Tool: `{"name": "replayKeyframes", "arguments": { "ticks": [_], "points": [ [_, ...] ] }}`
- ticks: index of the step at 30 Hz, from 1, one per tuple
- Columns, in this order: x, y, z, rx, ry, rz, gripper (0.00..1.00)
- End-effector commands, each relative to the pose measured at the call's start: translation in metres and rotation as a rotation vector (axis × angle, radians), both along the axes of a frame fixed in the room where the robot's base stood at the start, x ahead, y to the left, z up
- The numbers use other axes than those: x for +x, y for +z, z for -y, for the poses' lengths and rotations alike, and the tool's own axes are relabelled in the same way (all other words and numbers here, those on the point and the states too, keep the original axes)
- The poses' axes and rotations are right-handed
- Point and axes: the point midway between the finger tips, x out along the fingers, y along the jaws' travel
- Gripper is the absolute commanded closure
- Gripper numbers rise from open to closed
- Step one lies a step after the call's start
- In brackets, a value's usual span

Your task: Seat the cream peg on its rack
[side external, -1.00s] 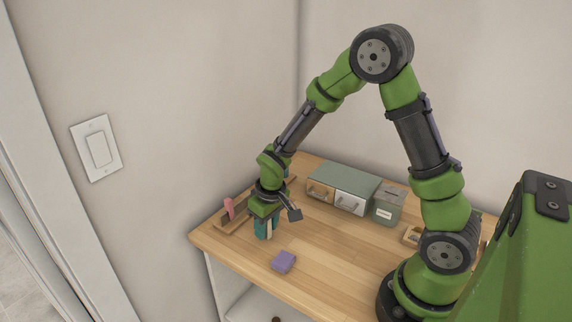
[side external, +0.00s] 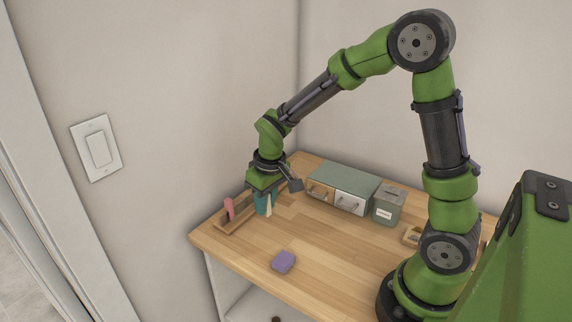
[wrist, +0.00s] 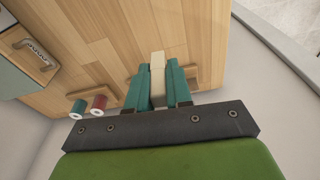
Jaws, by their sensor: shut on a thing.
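The cream peg (side external: 268,210) hangs upright below my gripper (side external: 265,203), clasped between its teal fingers. The wrist view shows the cream peg (wrist: 158,75) between the fingers of my gripper (wrist: 160,82). The wooden rack (side external: 233,226) lies along the table's left edge, with a pink peg (side external: 229,208) standing at its near part. My gripper is over or just beside the rack's middle and hides part of it. I cannot tell whether the cream peg touches the rack.
A purple block (side external: 284,261) lies near the front edge. A grey-green drawer unit (side external: 343,181) and a labelled tin (side external: 389,206) stand at the back. The table's middle is clear.

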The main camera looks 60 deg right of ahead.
Motion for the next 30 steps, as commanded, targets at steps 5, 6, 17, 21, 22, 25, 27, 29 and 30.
{"name": "replayKeyframes", "arguments": {
  "ticks": [5,6,17,21,22,25,27,29,30],
  "points": [
    [0.003,0.012,0.006,0.000,-0.016,-0.017,1.00],
    [0.009,0.011,0.010,0.001,-0.025,-0.021,1.00],
    [0.097,0.004,0.052,0.003,0.015,-0.014,1.00],
    [0.113,0.012,0.056,0.001,0.060,0.003,1.00],
    [0.115,0.014,0.056,0.000,0.070,0.007,1.00],
    [0.113,0.010,0.055,0.000,0.087,0.000,1.00],
    [0.113,0.006,0.055,0.001,0.088,0.000,1.00],
    [0.113,0.001,0.055,0.001,0.088,0.000,1.00],
    [0.113,-0.003,0.055,0.001,0.087,-0.001,1.00]
  ]
}}
